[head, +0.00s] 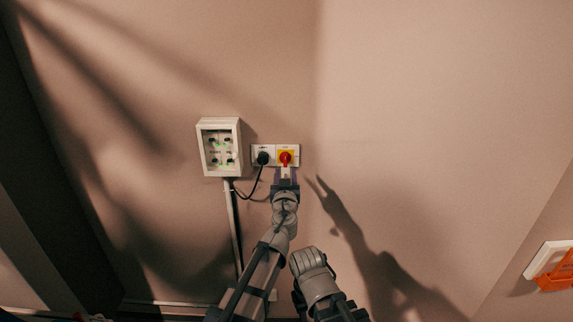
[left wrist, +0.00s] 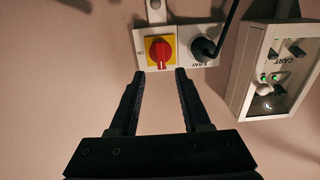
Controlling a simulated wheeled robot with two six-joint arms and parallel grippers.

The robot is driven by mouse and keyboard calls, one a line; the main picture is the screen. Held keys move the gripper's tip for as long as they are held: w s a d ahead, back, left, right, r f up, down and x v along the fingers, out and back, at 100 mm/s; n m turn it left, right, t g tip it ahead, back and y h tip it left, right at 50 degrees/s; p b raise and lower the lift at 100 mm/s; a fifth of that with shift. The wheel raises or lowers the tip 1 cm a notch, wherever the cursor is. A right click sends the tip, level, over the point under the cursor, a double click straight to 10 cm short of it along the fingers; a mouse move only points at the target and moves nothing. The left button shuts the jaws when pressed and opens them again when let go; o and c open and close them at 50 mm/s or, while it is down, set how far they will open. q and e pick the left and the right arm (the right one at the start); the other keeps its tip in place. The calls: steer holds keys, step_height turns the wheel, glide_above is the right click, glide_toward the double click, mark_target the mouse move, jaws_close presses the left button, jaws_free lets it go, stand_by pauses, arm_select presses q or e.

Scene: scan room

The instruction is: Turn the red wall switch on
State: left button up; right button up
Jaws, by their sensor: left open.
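The red wall switch (head: 285,158) is a red rotary knob on a yellow square, set in a white plate on the wall. In the left wrist view the red knob (left wrist: 160,53) stands with its grip roughly upright in the picture. My left gripper (head: 286,173) is open just below and in front of the knob. In the left wrist view its two fingertips (left wrist: 160,73) lie on either side of the knob's lower end, with a gap on both sides. I cannot tell how near they are in depth. My right gripper is not seen.
A black plug (head: 263,158) with a cable sits beside the switch on the left. A white box (head: 219,147) with green lights hangs further left, with a conduit (head: 234,230) below it. An orange item (head: 556,275) is at the far right. The wall right of the switch is clear.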

mark_target(285, 161)
arm_select(q)
steer(key=w, duration=0.7)
steer(key=shift+w+a, duration=0.1)
jaws_close()
stand_by(0.4)
